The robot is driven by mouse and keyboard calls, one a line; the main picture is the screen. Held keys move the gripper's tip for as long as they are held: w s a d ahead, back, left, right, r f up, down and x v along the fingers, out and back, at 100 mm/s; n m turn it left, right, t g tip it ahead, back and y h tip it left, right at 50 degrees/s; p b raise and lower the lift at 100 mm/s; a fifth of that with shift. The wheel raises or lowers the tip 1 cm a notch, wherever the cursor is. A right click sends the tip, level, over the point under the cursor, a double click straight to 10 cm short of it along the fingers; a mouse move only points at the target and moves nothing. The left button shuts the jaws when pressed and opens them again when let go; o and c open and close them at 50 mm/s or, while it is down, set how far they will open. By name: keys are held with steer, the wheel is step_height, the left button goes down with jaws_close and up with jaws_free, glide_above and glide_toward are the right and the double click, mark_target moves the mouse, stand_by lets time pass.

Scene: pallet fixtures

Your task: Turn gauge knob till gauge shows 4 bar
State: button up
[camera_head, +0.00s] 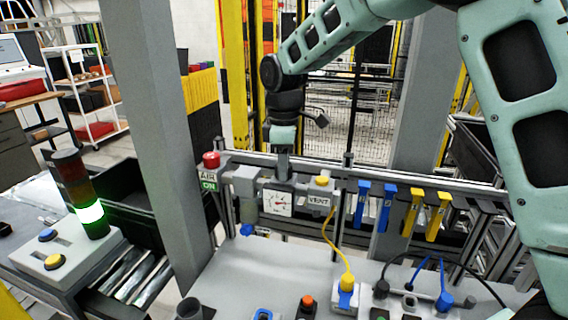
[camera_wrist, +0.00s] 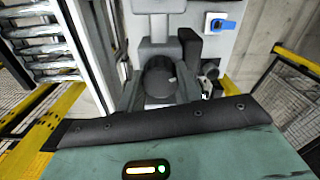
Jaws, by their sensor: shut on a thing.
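The gauge (camera_head: 277,204) has a white square face with a red needle and hangs on the rail at the back of the table. Its scale is too small to read. My gripper (camera_head: 282,170) points down onto the top of the gauge unit and is shut on the gauge knob. In the head view my gripper hides the knob. In the wrist view the dark round gauge knob (camera_wrist: 160,80) sits between the fingers of my gripper (camera_wrist: 160,92). The gauge face does not show in the wrist view.
Left of the gauge stand a red button above an AIR ON sign (camera_head: 209,172) and a grey block. A yellow button (camera_head: 322,181) above a VENT sign is close on the right. Blue and yellow clips (camera_head: 387,205) hang further right. Connectors and cables lie on the table below.

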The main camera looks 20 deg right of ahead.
steer(key=shift+n, duration=1.1)
steer(key=o, duration=1)
steer(key=shift+r, duration=0.1)
step_height(320, 180, up, 17)
steer(key=b, duration=0.3)
steer(key=shift+r, duration=0.15)
